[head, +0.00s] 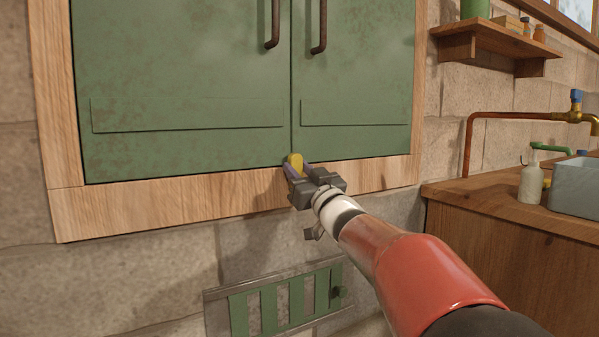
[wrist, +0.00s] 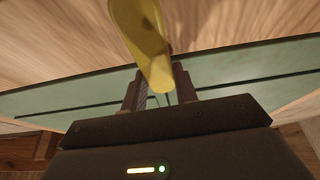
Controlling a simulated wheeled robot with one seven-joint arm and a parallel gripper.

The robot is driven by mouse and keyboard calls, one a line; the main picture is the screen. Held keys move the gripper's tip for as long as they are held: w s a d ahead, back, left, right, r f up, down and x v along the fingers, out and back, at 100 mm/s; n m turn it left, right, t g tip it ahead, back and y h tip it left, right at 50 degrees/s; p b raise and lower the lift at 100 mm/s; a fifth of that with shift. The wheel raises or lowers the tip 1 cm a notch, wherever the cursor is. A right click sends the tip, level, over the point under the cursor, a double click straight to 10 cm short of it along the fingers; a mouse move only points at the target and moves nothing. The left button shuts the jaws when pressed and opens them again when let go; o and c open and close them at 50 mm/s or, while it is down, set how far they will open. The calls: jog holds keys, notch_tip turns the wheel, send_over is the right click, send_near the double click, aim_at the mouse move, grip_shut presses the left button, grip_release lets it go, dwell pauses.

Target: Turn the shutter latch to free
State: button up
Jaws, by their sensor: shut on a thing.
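The yellow shutter latch (head: 295,160) sits on the wooden frame at the bottom of the seam between two green shutters. The left shutter (head: 180,75) and the right shutter (head: 370,75) are closed. My gripper (head: 297,168) is at the latch, shut on it, with the arm reaching in from the lower right. In the head view the jaws hide the latch's lower part, and its visible end points up over the seam. In the wrist view the latch (wrist: 142,35) is a long yellow lever with its rounded end between the fingertips of my gripper (wrist: 158,80).
A green slatted vent (head: 268,308) is in the stone wall below the frame. To the right are a wooden counter (head: 480,225) with a white bottle (head: 530,183) and a grey basin (head: 578,188), a copper pipe (head: 468,145), and a shelf (head: 500,45) above.

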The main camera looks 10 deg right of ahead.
jog(key=n+g+y, duration=0.1)
jog(key=n, duration=0.2)
jog(key=a+n+g+y, duration=0.1)
jog(key=n+y, duration=0.1)
jog(key=n, duration=0.2)
jog(key=n+g+y, duration=0.1)
jog(key=n, duration=0.3)
jog(key=shift+s+a+f+g+y, duration=0.2)
jog(key=shift+a+f+g+y, duration=0.05)
jog(key=shift+f+g+y, duration=0.05)
jog(key=n+g, duration=0.1)
jog(key=n, duration=0.3)
jog(key=f+n+g+p, duration=0.1)
jog(key=n, duration=0.1)
jog(key=shift+s+a+n+g, duration=0.1)
jog(key=shift+a+n+g, duration=0.2)
jog(key=shift+n, duration=0.1)
jog(key=shift+a+f+n+g+p, duration=0.1)
jog(key=shift+f+n+g+p, duration=0.2)
jog(key=shift+n, duration=0.65)
jog(key=shift+f+n+g+p, duration=0.15)
jog(key=shift+n+g+p, duration=0.25)
jog(key=shift+n, duration=0.55)
jog(key=shift+f, duration=0.1)
jog(key=o, duration=1)
jog(key=v, duration=0.8)
jog(key=shift+b, duration=0.4)
